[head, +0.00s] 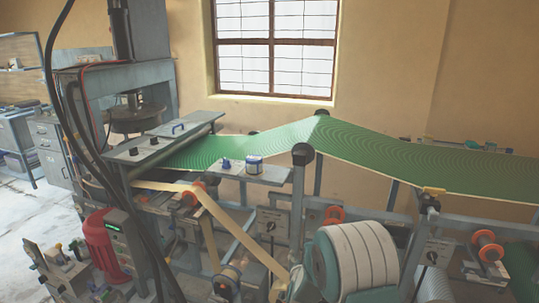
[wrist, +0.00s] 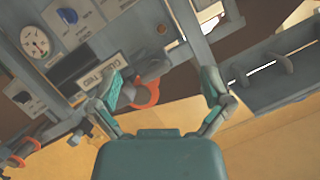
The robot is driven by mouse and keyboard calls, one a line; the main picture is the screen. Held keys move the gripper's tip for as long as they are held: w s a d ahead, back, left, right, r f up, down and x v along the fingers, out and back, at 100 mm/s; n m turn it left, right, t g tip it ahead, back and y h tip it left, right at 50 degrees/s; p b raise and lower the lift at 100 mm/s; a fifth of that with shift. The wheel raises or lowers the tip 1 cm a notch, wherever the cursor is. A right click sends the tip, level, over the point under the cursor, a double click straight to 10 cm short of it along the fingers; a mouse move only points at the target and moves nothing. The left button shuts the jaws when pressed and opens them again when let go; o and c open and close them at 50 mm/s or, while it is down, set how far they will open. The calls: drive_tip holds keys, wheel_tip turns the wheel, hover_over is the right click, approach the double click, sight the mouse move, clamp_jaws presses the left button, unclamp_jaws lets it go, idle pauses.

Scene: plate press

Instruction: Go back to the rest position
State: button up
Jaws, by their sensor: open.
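My gripper (wrist: 162,84) shows in the wrist view, with its two teal fingers spread wide apart. It is open, and nothing is held between the fingers. Behind the fingers are a grey machine frame with an orange ring (wrist: 146,93) and a panel with a round gauge (wrist: 35,42). I cannot tell how far the fingers are from these parts. I cannot make out the fingers in the head view.
In the head view, the press (head: 135,115) stands at the left. A green patterned sheet (head: 290,135) runs right from it over rollers. A red motor (head: 103,245) stands at the lower left. Clear floor (head: 30,215) lies at the far left.

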drive_tip(key=s+d+r+n+g+y, duration=0.1)
drive_tip(key=s+r+n+g+y, duration=0.25)
drive_tip(key=s+r, duration=1.25)
drive_tip(key=s+d+r+n+g, duration=0.2)
drive_tip(key=s+r, duration=0.1)
drive_tip(key=s, duration=0.9)
drive_tip(key=s+d+r+n+g+h, duration=0.1)
drive_tip(key=s+d+r+n+g, duration=0.1)
drive_tip(key=s, duration=1)
drive_tip(key=shift+r+g, duration=0.55)
drive_tip(key=shift+s+d+h, duration=0.1)
drive_tip(key=shift+h, duration=0.15)
